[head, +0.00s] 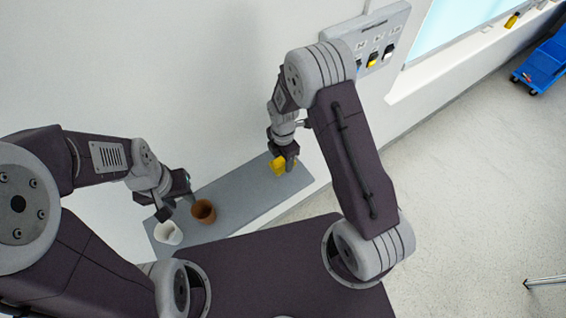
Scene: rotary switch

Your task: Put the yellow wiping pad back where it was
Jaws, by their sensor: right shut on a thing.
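The yellow wiping pad (279,166) is at the right part of the grey shelf (238,192). My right gripper (283,164) is shut on the pad, with the fingers partly covering it. The pad is at or just above the shelf surface; I cannot tell whether it touches. My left gripper (177,205) is open and empty above the shelf's left part, between a white cup (168,234) and a brown cup (204,212).
A grey switch panel (385,28) with several switches is on the wall above my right arm. A window ledge with a small yellow bottle (511,21) and a blue cart (545,65) are at the far right. The shelf between the brown cup and the pad is clear.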

